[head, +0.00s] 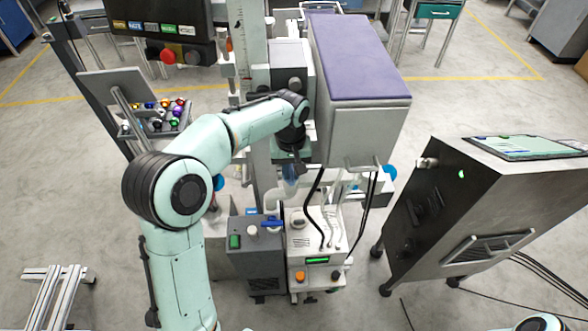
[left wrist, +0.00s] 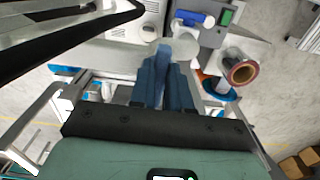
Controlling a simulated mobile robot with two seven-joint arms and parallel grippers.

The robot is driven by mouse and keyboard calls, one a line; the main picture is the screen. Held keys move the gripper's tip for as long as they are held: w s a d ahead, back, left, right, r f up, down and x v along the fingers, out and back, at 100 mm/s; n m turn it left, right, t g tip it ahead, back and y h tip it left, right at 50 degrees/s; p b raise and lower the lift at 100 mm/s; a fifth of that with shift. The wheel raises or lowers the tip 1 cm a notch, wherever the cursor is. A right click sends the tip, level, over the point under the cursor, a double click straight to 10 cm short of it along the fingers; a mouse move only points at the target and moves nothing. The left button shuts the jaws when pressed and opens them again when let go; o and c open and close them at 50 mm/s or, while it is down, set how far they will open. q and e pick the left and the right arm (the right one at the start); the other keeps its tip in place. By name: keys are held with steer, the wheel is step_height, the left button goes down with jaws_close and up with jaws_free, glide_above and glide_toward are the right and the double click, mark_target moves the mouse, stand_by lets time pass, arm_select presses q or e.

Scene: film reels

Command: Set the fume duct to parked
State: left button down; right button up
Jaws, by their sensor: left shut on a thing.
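My left gripper (head: 291,182) reaches down in front of the machine, below the purple-topped box. In the left wrist view its blue-grey fingers (left wrist: 166,82) are close together, shut on a pale grey rounded piece (left wrist: 185,46) at their tips. Whether this piece belongs to the fume duct I cannot tell, as the fingers hide much of it. A short tube with a copper-coloured rim (left wrist: 240,73) stands to the right in the left wrist view, apart from the fingers. I cannot tell for sure which part is the fume duct. My right gripper is not in view.
The purple-topped box (head: 360,58) overhangs close beside my left gripper. A white unit (head: 316,245) and a dark grey unit with a green switch (head: 252,262) stand below it. A metal cabinet (head: 480,215) is at the right. Open floor lies between the cabinet and the units.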

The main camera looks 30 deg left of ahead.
arm_select(q)
steer(key=c, duration=1.1)
jaws_free()
step_height(320, 180, up, 13)
steer(key=shift+r+p, duration=0.2)
steer(key=shift+p, duration=1)
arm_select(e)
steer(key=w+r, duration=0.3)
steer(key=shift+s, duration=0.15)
